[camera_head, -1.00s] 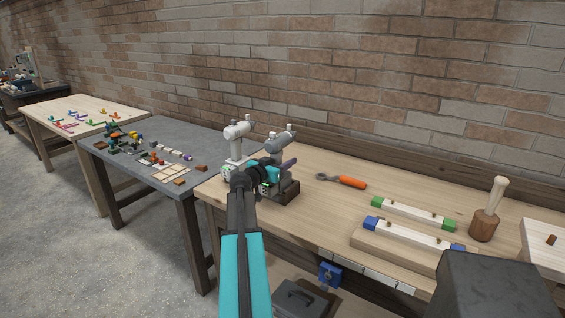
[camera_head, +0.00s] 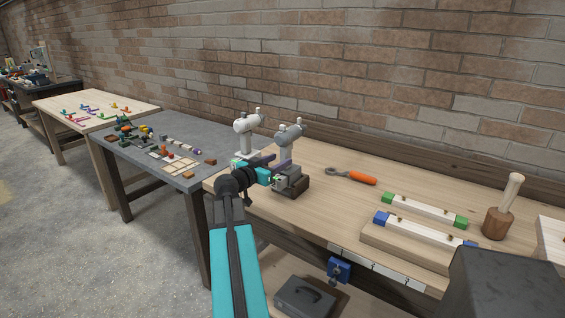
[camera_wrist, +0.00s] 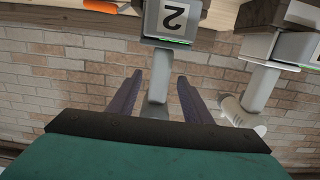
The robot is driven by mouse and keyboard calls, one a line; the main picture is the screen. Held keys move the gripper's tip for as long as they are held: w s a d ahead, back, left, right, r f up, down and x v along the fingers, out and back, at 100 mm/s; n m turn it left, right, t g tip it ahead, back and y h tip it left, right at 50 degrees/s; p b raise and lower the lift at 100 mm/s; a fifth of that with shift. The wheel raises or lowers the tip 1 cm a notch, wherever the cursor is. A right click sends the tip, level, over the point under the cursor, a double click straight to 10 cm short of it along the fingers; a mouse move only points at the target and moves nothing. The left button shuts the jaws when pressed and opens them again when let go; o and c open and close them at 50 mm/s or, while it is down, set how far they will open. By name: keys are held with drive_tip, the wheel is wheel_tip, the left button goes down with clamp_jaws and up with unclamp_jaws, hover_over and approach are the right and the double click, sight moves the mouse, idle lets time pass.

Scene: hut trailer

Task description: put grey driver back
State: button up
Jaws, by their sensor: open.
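The grey driver (camera_head: 289,137) stands upright in a dark dock (camera_head: 296,188) at the left end of the wooden bench. In the wrist view its grey stem (camera_wrist: 158,80) lies between my two purple fingers, with a gap on each side. A grey box marked "2" (camera_wrist: 172,18) with a green lit strip is at the stem's end. My gripper (camera_head: 283,165) is open and level with the stem; its fingertips are partly hidden in the head view. A white driver (camera_head: 247,124) stands just left of the grey one and also shows in the wrist view (camera_wrist: 240,110).
An orange-handled tool (camera_head: 361,179) lies right of the dock. Bars with green ends (camera_head: 425,208) and blue ends (camera_head: 425,229) and a mallet (camera_head: 499,222) are farther right. A brick wall (camera_head: 400,90) stands behind. A grey table (camera_head: 215,140) is to the left.

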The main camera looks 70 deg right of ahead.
drive_tip(key=shift+v, duration=1)
